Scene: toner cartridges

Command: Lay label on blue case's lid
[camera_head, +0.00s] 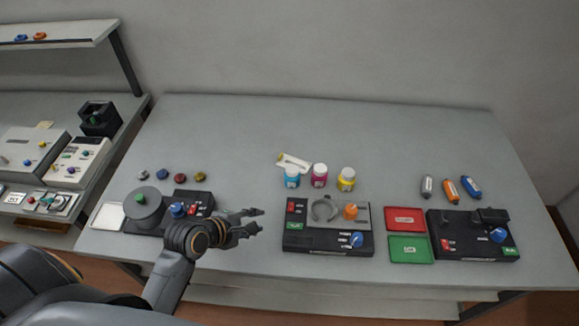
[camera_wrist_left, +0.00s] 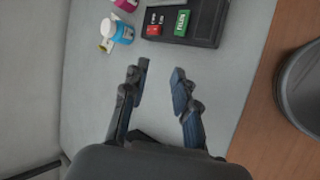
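No blue case with a lid and no loose label can be made out for certain. A blue cartridge (camera_head: 471,187) lies at the right of the table, beside an orange one and a grey one. A flat white square (camera_head: 108,216) lies at the table's left front; I cannot tell whether it is a label or a tray. My left gripper (camera_head: 257,221) is open over the table, between the left device and the middle device. In the left wrist view my left gripper (camera_wrist_left: 160,80) has its fingers apart with nothing between them. My right gripper is not in view.
Left device (camera_head: 148,211), middle device (camera_head: 328,240) and right device (camera_head: 470,240) stand along the front. Red tray (camera_head: 405,220) and green tray (camera_head: 409,249) lie between the latter two. Bottles, including a blue one (camera_head: 292,177), stand behind. The table's back is clear.

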